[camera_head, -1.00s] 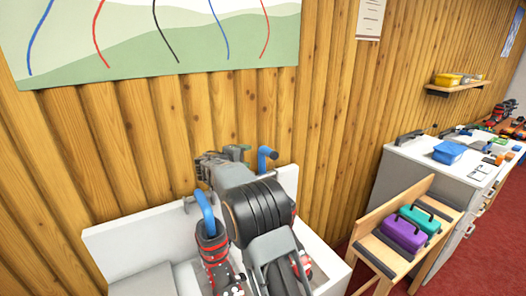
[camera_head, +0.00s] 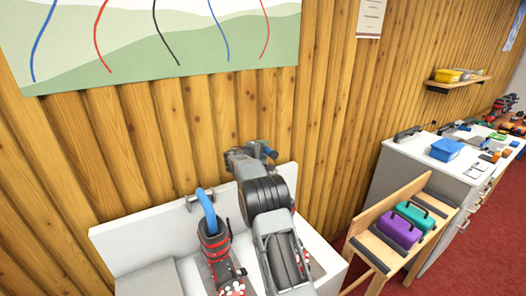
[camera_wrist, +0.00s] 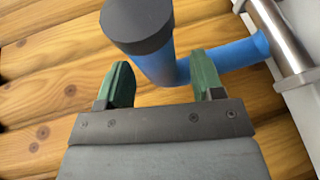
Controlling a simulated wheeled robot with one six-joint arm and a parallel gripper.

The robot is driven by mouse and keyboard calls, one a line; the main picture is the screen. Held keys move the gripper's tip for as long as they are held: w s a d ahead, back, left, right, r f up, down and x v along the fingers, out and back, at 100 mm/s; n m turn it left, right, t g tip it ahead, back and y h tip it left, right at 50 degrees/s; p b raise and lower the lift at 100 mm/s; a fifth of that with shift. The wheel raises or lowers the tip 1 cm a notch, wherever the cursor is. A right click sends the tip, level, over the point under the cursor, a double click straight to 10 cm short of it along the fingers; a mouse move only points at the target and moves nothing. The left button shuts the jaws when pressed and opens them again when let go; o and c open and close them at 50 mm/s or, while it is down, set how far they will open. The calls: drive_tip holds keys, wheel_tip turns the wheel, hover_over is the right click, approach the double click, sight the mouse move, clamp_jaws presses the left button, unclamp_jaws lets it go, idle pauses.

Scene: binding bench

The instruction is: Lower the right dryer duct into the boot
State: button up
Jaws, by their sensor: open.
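The right dryer duct (camera_wrist: 158,66) is a blue bent tube with a dark grey end cap, joined to a metal pipe at the right of the wrist view. In the head view only a little of it (camera_head: 268,149) shows beside my gripper (camera_head: 246,158). In the wrist view my gripper's green fingers (camera_wrist: 163,82) are open, with the duct's bend between or just beyond them; contact cannot be told. The right boot (camera_head: 306,262) is mostly hidden behind my arm; a red and white edge shows. The left duct (camera_head: 206,208) curves down into the left boot (camera_head: 217,248).
The white dryer unit (camera_head: 140,241) stands against the log wall. A wooden bench (camera_head: 384,205) holding purple and teal cases stands to the right, near a white counter (camera_head: 425,175) with a blue bin. A wall shelf (camera_head: 455,84) is further back.

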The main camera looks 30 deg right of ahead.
drive_tip(key=shift+c, duration=0.3)
clamp_jaws()
drive_tip(key=shift+d+f+b, duration=0.1)
drive_tip(key=shift+b, duration=0.2)
